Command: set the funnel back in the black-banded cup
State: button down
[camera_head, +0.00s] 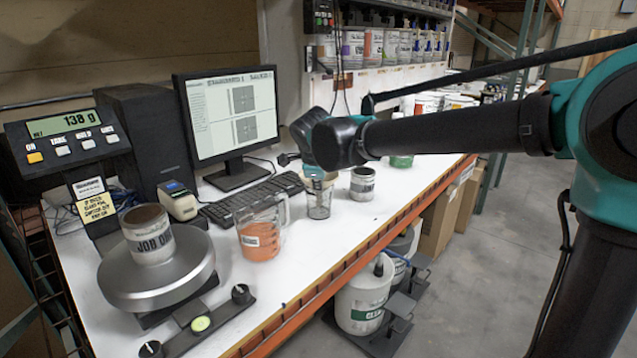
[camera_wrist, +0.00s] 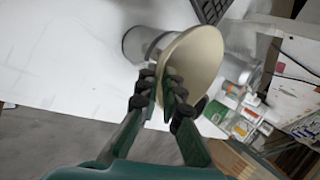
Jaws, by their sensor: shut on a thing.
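The funnel (camera_wrist: 196,62) is a beige cone with a wide mouth, large in the wrist view. My gripper (camera_wrist: 163,82) is shut on the funnel's near edge. In the head view a beige part of the funnel (camera_head: 318,181) shows below my wrist, above a clear cup (camera_head: 319,207); the fingers are hidden there. A small grey-white cup with a dark band (camera_head: 362,184) stands just right of the clear cup. In the wrist view a grey cup (camera_wrist: 138,44) shows partly behind the funnel. I cannot tell whether the funnel's spout is inside a cup.
A measuring jug with orange liquid (camera_head: 261,238) stands left of the clear cup. A labelled can (camera_head: 148,234) sits on the round scale (camera_head: 165,285). A keyboard (camera_head: 250,199) and monitor (camera_head: 232,115) are behind. The orange bench edge (camera_head: 330,262) runs along the front.

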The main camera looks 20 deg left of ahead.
jog(key=shift+f, duration=0.45)
jog(key=c, duration=1.7)
grip_release()
jog(key=shift+r, duration=0.35)
jog(key=v, duration=1.2)
jog(key=shift+r, duration=0.3)
